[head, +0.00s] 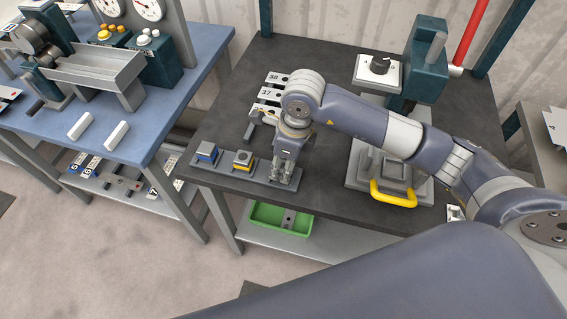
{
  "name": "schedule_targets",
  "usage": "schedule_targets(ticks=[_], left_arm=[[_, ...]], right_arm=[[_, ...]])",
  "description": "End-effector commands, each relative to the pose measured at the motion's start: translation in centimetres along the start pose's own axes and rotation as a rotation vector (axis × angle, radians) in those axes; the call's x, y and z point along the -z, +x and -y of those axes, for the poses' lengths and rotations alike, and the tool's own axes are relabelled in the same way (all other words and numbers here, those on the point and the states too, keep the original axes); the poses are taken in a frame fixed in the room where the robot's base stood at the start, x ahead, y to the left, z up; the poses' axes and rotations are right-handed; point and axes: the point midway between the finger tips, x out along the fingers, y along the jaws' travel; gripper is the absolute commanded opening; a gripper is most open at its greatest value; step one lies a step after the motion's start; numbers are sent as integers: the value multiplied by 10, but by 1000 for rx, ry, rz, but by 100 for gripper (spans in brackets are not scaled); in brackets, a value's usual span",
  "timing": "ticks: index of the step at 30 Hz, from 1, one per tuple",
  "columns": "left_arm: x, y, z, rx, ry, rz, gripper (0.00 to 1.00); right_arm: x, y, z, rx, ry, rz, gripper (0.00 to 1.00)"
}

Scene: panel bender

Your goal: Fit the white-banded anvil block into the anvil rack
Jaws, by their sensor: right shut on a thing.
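The anvil rack (226,171) is a long grey strip along the front left edge of the dark table. A blue-banded block (207,152) and a yellow-banded block (243,160) stand in it, side by side. My right gripper (284,176) points down over the right end of the rack, beside the yellow-banded block. It is shut on the white-banded anvil block, which its fingers almost wholly hide. I cannot tell whether that block is seated in the rack or just above it. My left gripper is not in view.
Numbered plates (268,94) lie behind my right gripper. A press with a yellow handle (393,194) stands to the right on the same table (330,150). A green bin (268,217) sits on the shelf below. A blue bench (165,112) stands at left.

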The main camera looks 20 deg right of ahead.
Motion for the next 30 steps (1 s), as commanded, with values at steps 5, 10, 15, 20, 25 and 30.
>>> schedule_targets(ticks=[5, 10, 15, 20, 25, 30], left_arm=[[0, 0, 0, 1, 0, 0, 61], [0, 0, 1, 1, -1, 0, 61], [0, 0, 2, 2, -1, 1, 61], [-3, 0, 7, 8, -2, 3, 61], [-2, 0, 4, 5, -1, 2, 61], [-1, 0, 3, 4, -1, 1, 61]], right_arm=[[-1, -1, 0, 1, 0, 2, 0], [0, -1, 0, 1, 0, 2, 56], [0, 0, 0, 1, 0, 1, 56], [0, -2, 0, 1, 0, 0, 56], [-1, -24, 1, 4, -1, 3, 56], [-1, -61, 2, 6, 0, 4, 56]])
